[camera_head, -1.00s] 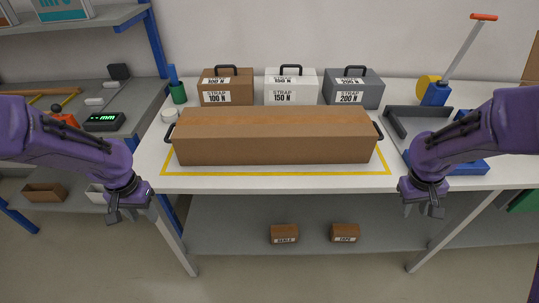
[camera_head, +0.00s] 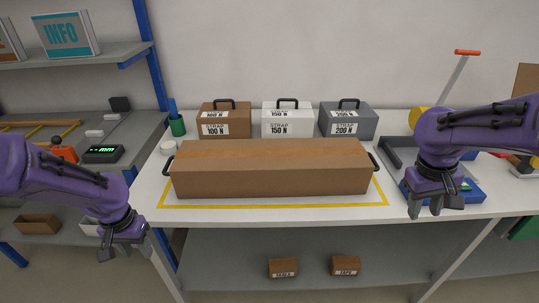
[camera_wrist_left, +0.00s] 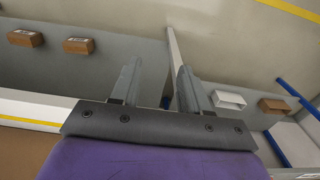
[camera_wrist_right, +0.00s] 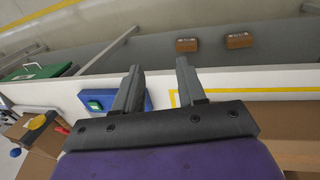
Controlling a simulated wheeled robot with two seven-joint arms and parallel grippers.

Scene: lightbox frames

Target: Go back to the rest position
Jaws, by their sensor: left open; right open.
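My left gripper (camera_head: 124,252) is open and empty, off the table's front left corner and below the tabletop level in the head view. In the left wrist view its two fingers (camera_wrist_left: 155,88) stand apart with nothing between them. My right gripper (camera_head: 427,206) is open and empty at the right part of the table's front edge, in front of a blue device. Its fingers (camera_wrist_right: 159,88) stand apart in the right wrist view. A long brown box (camera_head: 270,168) with black side handles lies on the table, apart from both grippers.
Yellow tape (camera_head: 280,206) outlines the box's place on the white table (camera_head: 240,215). Three strap cases, brown (camera_head: 225,118), white (camera_head: 287,118) and grey (camera_head: 348,120), stand behind. The blue device (camera_head: 470,192) and a grey tray are at right. A shelf unit (camera_head: 88,55) stands at left.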

